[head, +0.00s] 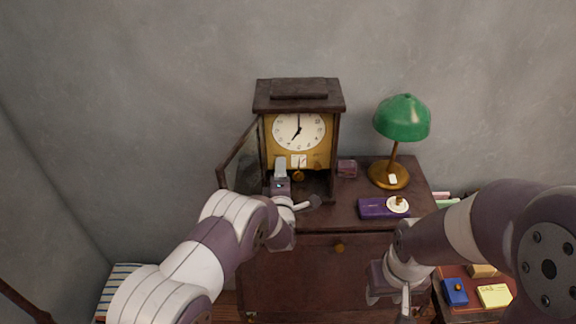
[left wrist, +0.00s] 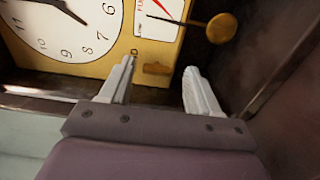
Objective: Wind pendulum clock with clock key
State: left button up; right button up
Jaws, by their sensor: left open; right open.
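The pendulum clock (head: 299,95) stands on a dark cabinet, its glass door (head: 240,158) swung open to the left. Its white dial (head: 298,131) also shows in the left wrist view (left wrist: 68,30). The gold pendulum bob (head: 298,176) hangs below and shows in the left wrist view (left wrist: 222,27). My left gripper (head: 281,168) is at the clock's open front, low by the dial. Its fingers (left wrist: 160,85) are open, with a small brown-gold piece (left wrist: 157,69) visible beyond the gap; I cannot tell if this is the key. My right gripper (head: 389,300) is open, low in front of the cabinet.
A green lamp (head: 402,118) stands right of the clock. A small pinkish box (head: 346,168) is by the clock. A lower table at right holds a blue item (head: 455,292).

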pick_arm(q)
jog(key=shift+w+a+r, duration=0.15)
jog(key=shift+a+r, duration=0.05)
jog(key=shift+w+f, duration=0.1)
jog(key=shift+w, duration=0.05)
jog(key=shift+c, duration=0.6)
jog(key=shift+d, duration=0.15)
jog(key=c, duration=0.9)
pick_arm(e)
jog(key=shift+s+r, duration=0.2)
jog(key=shift+r, duration=0.1)
